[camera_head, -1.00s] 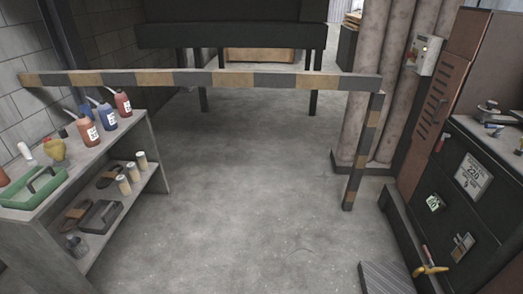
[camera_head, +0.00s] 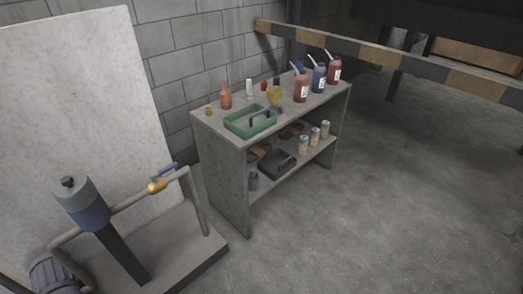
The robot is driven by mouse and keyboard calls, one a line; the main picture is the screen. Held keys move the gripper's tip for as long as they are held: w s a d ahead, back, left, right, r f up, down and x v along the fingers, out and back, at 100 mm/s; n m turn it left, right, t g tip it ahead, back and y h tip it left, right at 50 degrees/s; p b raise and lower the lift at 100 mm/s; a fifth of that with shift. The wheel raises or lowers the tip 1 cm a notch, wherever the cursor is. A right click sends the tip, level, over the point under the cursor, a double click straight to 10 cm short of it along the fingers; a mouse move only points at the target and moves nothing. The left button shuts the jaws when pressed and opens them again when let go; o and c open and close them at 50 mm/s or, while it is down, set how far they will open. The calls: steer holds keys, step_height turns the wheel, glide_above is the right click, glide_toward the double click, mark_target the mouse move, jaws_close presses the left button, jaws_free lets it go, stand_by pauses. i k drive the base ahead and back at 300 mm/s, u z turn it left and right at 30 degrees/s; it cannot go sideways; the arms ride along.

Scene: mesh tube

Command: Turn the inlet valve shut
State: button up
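A pipe rig stands at the lower left on a low grey base (camera_head: 190,262). A brass valve (camera_head: 156,186) sits on its sloping grey pipe (camera_head: 128,202), with a blue lever handle (camera_head: 165,171) on top. The handle looks roughly in line with the pipe. A blue and grey cylinder (camera_head: 88,207) stands to the left of the valve on a dark post. Nothing is seen touching the handle. My gripper is not in view.
A grey shelf (camera_head: 222,180) right of the rig holds a green tray (camera_head: 250,122), bottles and cans. A pale panel (camera_head: 85,110) leans behind the rig. A striped barrier (camera_head: 400,62) crosses behind. Open floor (camera_head: 370,210) lies to the right.

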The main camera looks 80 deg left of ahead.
mark_target(172, 166)
steer(key=u, duration=3.85)
steer(key=i, duration=0.8)
steer(key=z, duration=0.35)
